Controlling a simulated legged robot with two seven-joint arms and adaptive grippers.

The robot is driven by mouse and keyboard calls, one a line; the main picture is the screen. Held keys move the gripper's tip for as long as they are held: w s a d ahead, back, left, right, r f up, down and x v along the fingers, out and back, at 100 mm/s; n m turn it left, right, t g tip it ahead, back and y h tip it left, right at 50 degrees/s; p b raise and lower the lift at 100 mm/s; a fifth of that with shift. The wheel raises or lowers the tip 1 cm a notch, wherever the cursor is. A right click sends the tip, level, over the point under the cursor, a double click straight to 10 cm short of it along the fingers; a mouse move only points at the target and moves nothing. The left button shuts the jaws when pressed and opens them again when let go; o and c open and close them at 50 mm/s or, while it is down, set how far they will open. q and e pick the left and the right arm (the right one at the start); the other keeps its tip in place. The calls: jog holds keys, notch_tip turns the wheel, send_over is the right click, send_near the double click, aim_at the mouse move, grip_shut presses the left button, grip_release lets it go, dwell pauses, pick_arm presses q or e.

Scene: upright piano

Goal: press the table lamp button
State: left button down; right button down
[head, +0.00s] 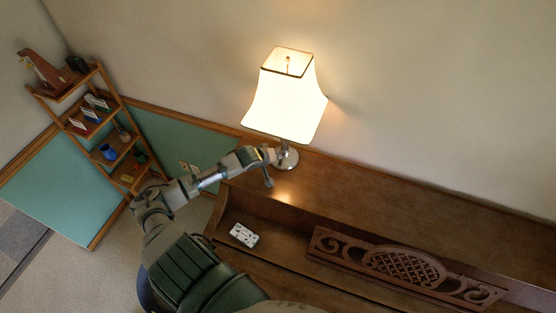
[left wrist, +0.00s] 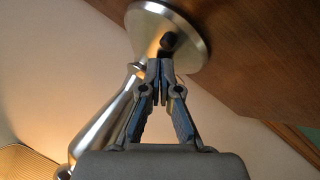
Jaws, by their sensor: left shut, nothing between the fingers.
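The table lamp (head: 285,100) stands on top of the piano, and its cream shade glows. Its round metal base (head: 288,159) sits near the piano's left end. In the left wrist view the lamp base (left wrist: 185,24) is at the top, with a small dark button (left wrist: 169,40) on it. My left gripper (head: 271,156) is beside the lamp base. In the left wrist view my left gripper (left wrist: 160,66) is shut and empty, its fingertips just below the button in the picture. I cannot tell whether they touch it. My right gripper is not in view.
The wooden piano top (head: 400,212) extends right and is clear. A white card-like object (head: 244,235) lies on the lower ledge, left of the carved music stand (head: 390,263). A ladder shelf (head: 105,125) with small items stands at the left against the wall.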

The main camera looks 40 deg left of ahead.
pick_arm(q)
jog(key=shift+f, duration=0.65)
dwell(0.7)
jog(key=shift+r, duration=0.1)
dwell(0.4)
jog(key=shift+r, duration=1)
jog(key=shift+r, duration=2.5)
